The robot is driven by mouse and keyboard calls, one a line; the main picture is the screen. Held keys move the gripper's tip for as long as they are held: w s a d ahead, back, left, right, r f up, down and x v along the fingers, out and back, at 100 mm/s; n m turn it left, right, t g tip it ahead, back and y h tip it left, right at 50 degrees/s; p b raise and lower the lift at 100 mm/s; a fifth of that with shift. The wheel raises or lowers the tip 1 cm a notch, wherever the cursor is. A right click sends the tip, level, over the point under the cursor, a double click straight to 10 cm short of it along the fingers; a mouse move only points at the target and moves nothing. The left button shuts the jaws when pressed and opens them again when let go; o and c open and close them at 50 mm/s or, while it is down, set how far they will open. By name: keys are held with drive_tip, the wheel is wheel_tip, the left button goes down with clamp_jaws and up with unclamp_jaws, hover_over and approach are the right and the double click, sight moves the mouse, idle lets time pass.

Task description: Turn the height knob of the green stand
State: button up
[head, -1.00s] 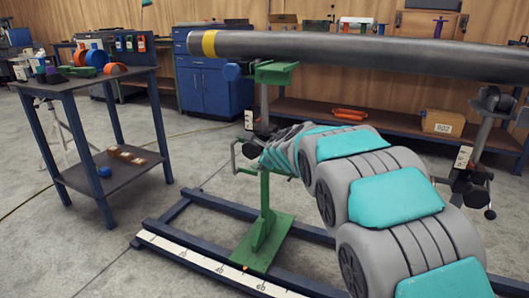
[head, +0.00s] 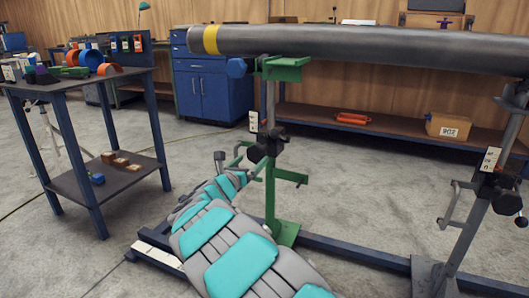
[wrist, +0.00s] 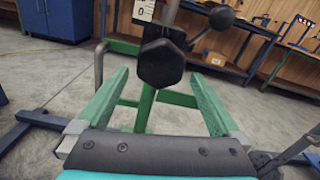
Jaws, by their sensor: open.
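The green stand (head: 271,190) holds up the left end of the grey pipe (head: 350,45) with its yellow band. Its black height knob (head: 257,153) sits partway up the post, below a white scale plate. In the wrist view the dark, many-sided knob (wrist: 160,63) faces me, straight ahead. My gripper (wrist: 158,75) is open, with one green finger on the left and one on the right of the knob's line. The knob shows between the fingertips; I see no contact. In the head view my arm reaches up to just left of the stand.
A crank handle (wrist: 99,62) stands left of the knob in the wrist view. A grey stand (head: 465,215) with dark knobs is at the right. A dark blue floor rail (head: 350,252) runs along the stands. A side table (head: 120,82) is at the left.

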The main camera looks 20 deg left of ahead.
sight(261, 150)
drive_tip(key=shift+w+d+p, duration=0.15)
drive_tip(key=shift+w, duration=1.8)
drive_tip(key=shift+w+d+p, duration=0.15)
drive_tip(key=shift+w, duration=1.75)
drive_tip(key=shift+c, duration=0.2)
drive_tip(key=c, duration=1.1)
drive_tip(key=n, duration=0.3)
drive_tip(key=shift+s+r, duration=0.1)
drive_tip(key=n+p, duration=0.2)
drive_tip(key=n, duration=0.1)
drive_tip(key=shift+n, duration=0.3)
drive_tip(key=n+p, duration=0.1)
drive_tip(key=n, duration=0.1)
drive_tip(key=n+p, duration=0.3)
drive_tip(key=n, duration=0.1)
drive_tip(key=shift+d+r, duration=0.1)
drive_tip(key=shift+r, duration=0.25)
drive_tip(key=n+p, duration=0.5)
drive_tip(key=shift+f+n, duration=0.1)
drive_tip(key=shift+n, duration=0.3)
